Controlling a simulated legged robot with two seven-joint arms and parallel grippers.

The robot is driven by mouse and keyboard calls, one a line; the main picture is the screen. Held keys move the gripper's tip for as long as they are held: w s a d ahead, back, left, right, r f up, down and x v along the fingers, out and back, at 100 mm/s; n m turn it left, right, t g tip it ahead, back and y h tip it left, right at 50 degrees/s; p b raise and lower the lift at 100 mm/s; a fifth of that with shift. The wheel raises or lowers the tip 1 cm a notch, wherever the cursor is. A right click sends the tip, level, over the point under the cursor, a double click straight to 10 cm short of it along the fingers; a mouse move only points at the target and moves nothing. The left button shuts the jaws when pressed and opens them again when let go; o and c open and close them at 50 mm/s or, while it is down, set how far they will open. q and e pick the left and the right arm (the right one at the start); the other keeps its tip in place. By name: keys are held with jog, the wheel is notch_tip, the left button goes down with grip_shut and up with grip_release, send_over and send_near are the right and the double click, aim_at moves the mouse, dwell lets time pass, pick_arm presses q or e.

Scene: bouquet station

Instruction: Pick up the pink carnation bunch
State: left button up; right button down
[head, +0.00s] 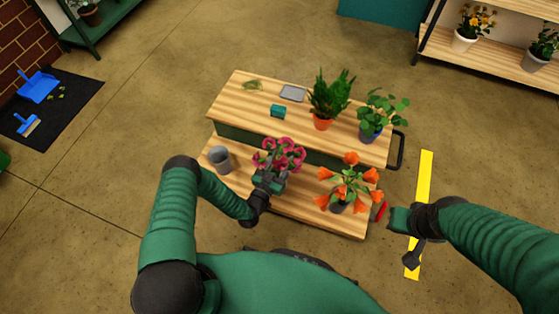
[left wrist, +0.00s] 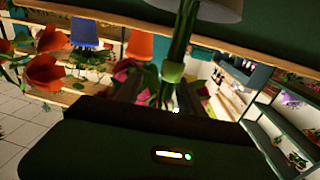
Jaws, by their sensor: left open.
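The pink carnation bunch (head: 283,153) stands over the near, lower shelf of the wooden cart, its heads deep pink. My left gripper (head: 268,181) is open at the near side of the bunch, overlapping its lower part in the head view. In the left wrist view, green stems (left wrist: 173,72) rise just beyond the gripper, with pink petals (left wrist: 124,70) beside them. Whether the jaws touch the stems I cannot tell. My right gripper (head: 398,220) is off the cart's right end; its jaws are unclear.
A grey cup (head: 219,159) stands left of the bunch, and orange lilies (head: 350,184) stand to its right. The upper shelf (head: 238,104) holds potted plants (head: 331,97), a teal box (head: 277,111) and a grey tray (head: 292,93). A small red thing (head: 381,211) is beside my right gripper.

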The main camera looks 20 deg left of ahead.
pick_arm(q)
jog(key=shift+w+a+f, duration=0.1)
jog(key=shift+w+a, duration=0.15)
jog(key=shift+w, duration=0.2)
jog(key=shift+w+a+f, duration=0.1)
jog(key=shift+w+a, duration=0.1)
jog(key=shift+w, duration=0.25)
jog(key=shift+d+r, duration=0.1)
jog(key=shift+d, duration=0.2)
jog(key=c, duration=0.7)
jog(key=shift+a, duration=0.15)
grip_shut()
